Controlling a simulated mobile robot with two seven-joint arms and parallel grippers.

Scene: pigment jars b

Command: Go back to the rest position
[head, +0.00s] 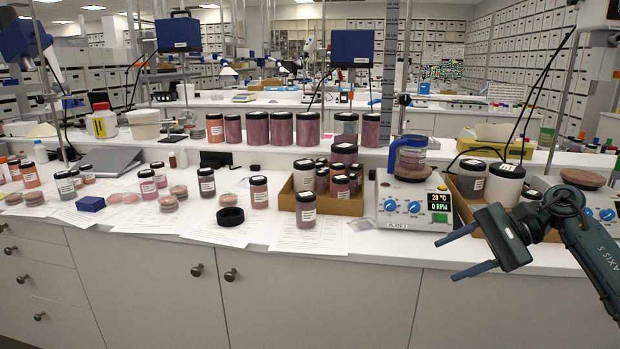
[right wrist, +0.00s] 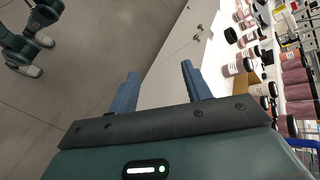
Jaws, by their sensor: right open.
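My right gripper (head: 456,256) is at the right of the head view, in front of the bench's front edge. Its two blue fingers are spread and nothing is between them. It also shows in the right wrist view (right wrist: 159,88), with the white bench front and grey floor beyond the fingers. My left gripper is not in the head view. Pigment jars stand on the bench, among them a jar in front of the box (head: 306,210) and a jar beside a black ring (head: 259,192).
A cardboard box (head: 335,206) of jars and a hot plate (head: 405,224) stand near the right gripper. A second box with jars is partly behind my right arm. A black ring (head: 230,217) and papers lie near the front edge. The space before the cabinets is clear.

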